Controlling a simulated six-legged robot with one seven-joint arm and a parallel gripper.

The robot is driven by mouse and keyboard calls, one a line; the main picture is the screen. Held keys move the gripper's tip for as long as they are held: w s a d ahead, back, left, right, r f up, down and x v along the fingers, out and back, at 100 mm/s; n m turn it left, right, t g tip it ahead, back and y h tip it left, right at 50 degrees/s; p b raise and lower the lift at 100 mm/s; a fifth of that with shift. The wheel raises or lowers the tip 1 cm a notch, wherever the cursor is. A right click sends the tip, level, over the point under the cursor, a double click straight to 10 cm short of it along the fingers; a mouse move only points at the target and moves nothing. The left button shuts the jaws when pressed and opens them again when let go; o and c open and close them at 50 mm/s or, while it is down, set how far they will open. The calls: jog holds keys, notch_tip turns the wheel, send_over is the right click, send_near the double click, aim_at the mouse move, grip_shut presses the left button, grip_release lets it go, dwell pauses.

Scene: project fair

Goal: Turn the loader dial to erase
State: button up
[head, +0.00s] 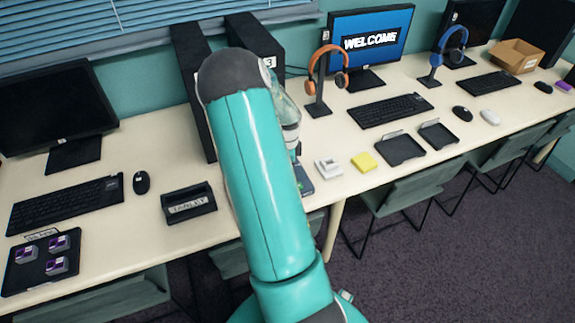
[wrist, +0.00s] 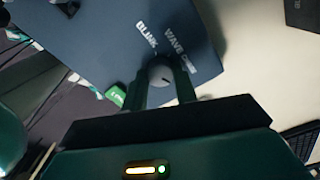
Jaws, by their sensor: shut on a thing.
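The loader is a dark blue box (wrist: 115,45) that fills the upper left of the wrist view, with white lettering on its face. I can read BLINK and WAVE; a third, shorter word beside them is too blurred to be sure of. A small grey round dial (wrist: 159,72) with a dark pointer line sits by the lettering. My gripper (wrist: 163,80) is shut on the dial, one finger on each side. In the head view a blue edge of the loader (head: 304,183) shows beside my arm, which hides the rest.
A small green block (wrist: 116,95) lies beside the gripper in the wrist view. In the head view a white device (head: 328,167) and yellow notes (head: 365,162) are to the right, and the TABLET stand (head: 188,203) is to the left.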

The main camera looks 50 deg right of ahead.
jog(key=o, duration=1)
jog(key=shift+f, duration=0.1)
jog(key=shift+c, duration=0.2)
notch_tip(320, 180, up, 14)
